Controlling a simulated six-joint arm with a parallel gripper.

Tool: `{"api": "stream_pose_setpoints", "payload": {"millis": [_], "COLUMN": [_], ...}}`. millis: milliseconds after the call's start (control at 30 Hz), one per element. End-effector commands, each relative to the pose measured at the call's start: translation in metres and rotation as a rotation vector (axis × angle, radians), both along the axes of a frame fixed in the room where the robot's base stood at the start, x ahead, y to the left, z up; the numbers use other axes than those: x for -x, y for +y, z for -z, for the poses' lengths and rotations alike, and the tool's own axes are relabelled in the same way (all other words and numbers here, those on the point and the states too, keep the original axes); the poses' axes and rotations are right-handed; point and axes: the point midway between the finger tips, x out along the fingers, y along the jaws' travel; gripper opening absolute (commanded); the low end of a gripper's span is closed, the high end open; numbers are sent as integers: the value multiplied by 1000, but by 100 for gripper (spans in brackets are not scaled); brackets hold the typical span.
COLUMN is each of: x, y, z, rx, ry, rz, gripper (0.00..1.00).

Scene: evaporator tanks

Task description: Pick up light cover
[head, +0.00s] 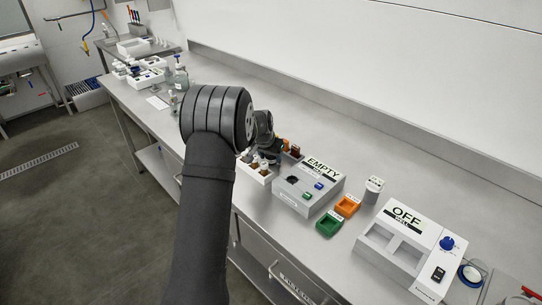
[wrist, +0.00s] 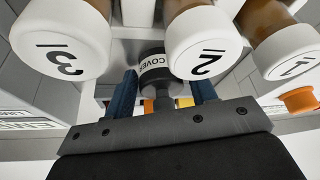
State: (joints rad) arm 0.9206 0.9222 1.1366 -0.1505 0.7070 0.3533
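A dark round cover with a white label reading "COVE…" (wrist: 153,66) shows in the wrist view, partly hidden by bottle cap 2. My gripper (wrist: 162,84) has its two blue fingers apart, one on each side of the cover, with gaps visible between them and it. Whether the fingertips reach past the cover's edge is hard to tell. In the head view, my dark arm largely hides the gripper, which is over the small bottle tray, and I cannot make out the cover there.
White-capped bottles 3 (wrist: 62,42), 2 (wrist: 204,42) and 1 (wrist: 292,52) crowd close around the gripper. Right of the bottle tray (head: 258,175) stand the "EMPTY" box (head: 292,203), green (head: 328,224) and orange (head: 347,206) trays, and the "OFF" unit (head: 387,240).

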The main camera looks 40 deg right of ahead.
Motion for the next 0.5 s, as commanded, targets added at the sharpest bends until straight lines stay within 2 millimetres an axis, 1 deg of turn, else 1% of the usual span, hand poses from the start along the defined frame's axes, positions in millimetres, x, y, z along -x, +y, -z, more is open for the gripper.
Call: {"api": "stream_pose_setpoints", "payload": {"millis": [33,133,167,500], "x": [0,0,0,0], "y": [0,0,0,0], "z": [0,0,0,-1], "rx": [0,0,0,0], "ry": [0,0,0,0], "rz": [0,0,0,0], "gripper": [41,22,19,19]}}
